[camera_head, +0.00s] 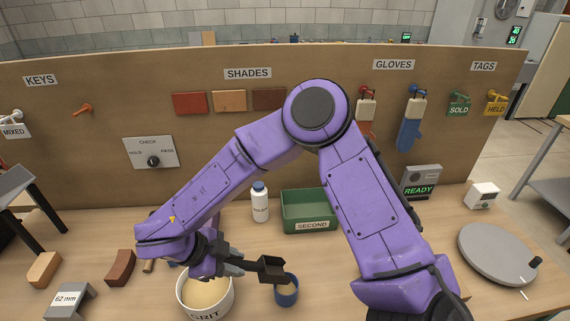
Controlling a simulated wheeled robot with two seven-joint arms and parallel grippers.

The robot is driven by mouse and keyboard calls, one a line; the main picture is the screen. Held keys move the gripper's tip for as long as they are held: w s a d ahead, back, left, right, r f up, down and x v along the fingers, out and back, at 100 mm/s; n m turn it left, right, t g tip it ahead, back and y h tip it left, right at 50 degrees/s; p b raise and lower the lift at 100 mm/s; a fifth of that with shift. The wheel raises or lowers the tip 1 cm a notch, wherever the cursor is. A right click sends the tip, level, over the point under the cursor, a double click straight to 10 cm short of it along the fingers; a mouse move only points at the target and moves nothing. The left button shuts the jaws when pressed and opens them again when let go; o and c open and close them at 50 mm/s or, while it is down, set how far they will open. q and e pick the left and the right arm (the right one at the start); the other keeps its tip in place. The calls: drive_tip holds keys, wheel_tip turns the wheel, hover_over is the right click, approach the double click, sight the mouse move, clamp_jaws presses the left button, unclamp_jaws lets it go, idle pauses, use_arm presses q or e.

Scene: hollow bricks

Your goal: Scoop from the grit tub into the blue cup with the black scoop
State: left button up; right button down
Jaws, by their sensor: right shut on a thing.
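The grit tub (206,312), a white round tub labelled GRIT with pale tan grit in it, stands at the front of the bench. The blue cup (288,297) stands just to its right, upright. My right gripper (236,268) is above the right side of the tub, shut on the black scoop (271,267). The scoop points right, its square head above the left part of the cup's mouth and hiding some of it. I cannot tell whether grit lies in the scoop. My left gripper is not in view.
A white bottle (260,205) and a green bin labelled SECOND (311,208) stand behind the cup. Left of the tub are a brown brick (120,267), a tan brick (44,269) and a grey 62 mm block (68,301). A grey turntable (497,254) is at right.

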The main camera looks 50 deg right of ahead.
drive_tip(key=shift+w+a+f, duration=0.1)
drive_tip(key=shift+a+f, duration=0.1)
drive_tip(key=shift+f, duration=0.3)
drive_tip(key=shift+w+a+f+g+h, duration=0.3)
drive_tip(key=shift+a+f+g+h, duration=0.1)
drive_tip(key=shift+f+h, duration=0.2)
drive_tip(key=shift+w+a+f+g+h, duration=0.25)
drive_tip(key=shift+a+f+g+h, duration=0.1)
drive_tip(key=shift+f+h, duration=0.25)
drive_tip(key=f, duration=0.1)
drive_tip(key=a+f+g+h, duration=0.1)
drive_tip(key=w+f+h+b, duration=0.1)
drive_tip(key=f, duration=0.1)
drive_tip(key=shift+a+n, duration=0.15)
drive_tip(key=shift+n, duration=0.15)
drive_tip(key=shift+s+r, duration=0.1)
